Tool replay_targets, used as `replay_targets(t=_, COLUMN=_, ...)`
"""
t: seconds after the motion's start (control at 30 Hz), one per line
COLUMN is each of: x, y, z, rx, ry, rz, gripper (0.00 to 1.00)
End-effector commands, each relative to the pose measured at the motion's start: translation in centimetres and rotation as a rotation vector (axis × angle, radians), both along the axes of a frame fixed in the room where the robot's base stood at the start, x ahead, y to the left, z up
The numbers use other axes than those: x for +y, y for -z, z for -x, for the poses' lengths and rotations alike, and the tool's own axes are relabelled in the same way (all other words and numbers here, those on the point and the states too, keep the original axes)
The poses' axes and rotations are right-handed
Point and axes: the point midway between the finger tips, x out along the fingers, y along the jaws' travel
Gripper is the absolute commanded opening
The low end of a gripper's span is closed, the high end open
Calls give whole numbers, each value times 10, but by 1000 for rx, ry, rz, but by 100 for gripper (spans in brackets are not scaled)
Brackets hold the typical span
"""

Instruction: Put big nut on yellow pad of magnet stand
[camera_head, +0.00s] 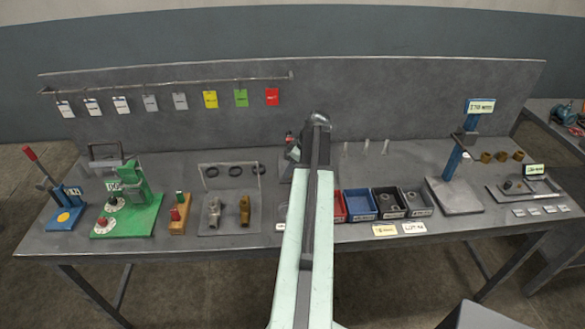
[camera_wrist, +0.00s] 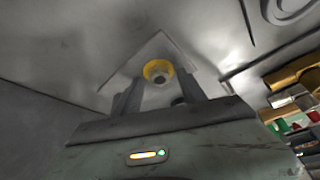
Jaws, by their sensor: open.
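In the wrist view a round yellow pad (camera_wrist: 151,67) lies on a pale square plate (camera_wrist: 128,75), which looks like the magnet stand's base. A small grey ring-shaped piece (camera_wrist: 163,80), probably the big nut, shows against the pad's lower right edge. I cannot tell if it rests fully on the pad. My gripper (camera_wrist: 158,90) is open, with one finger on each side of the pad and the grey piece. Whether the fingers touch anything is unclear. In the head view my arm hides the gripper and most of this spot.
Brass fittings (camera_head: 245,208) on a plate stand left of my arm. Red, blue and black bins (camera_head: 361,204) are close on its right. A blue post stand (camera_head: 455,160) is farther right. A green press (camera_head: 137,205) and a blue lever stand (camera_head: 66,218) are at left.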

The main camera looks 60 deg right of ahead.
Motion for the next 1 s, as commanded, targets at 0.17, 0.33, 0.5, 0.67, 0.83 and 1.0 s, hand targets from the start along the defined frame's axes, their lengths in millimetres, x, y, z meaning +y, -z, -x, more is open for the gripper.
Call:
replay_targets(t=0.17, x=0, y=-18, z=5, rx=0, ry=1, rz=0, gripper=48)
replay_targets(t=0.33, x=-1, y=-52, z=17, rx=0, ry=2, rz=-1, gripper=48)
replay_targets(t=0.5, x=-3, y=-91, z=32, rx=0, ry=2, rz=0, gripper=48)
replay_targets(t=0.67, x=-5, y=-114, z=44, rx=0, ry=3, rz=0, gripper=48)
replay_targets(t=0.83, x=-5, y=-115, z=47, rx=0, ry=2, rz=0, gripper=48)
replay_targets(t=1.0, x=-6, y=-113, z=47, rx=0, ry=2, rz=0, gripper=48)
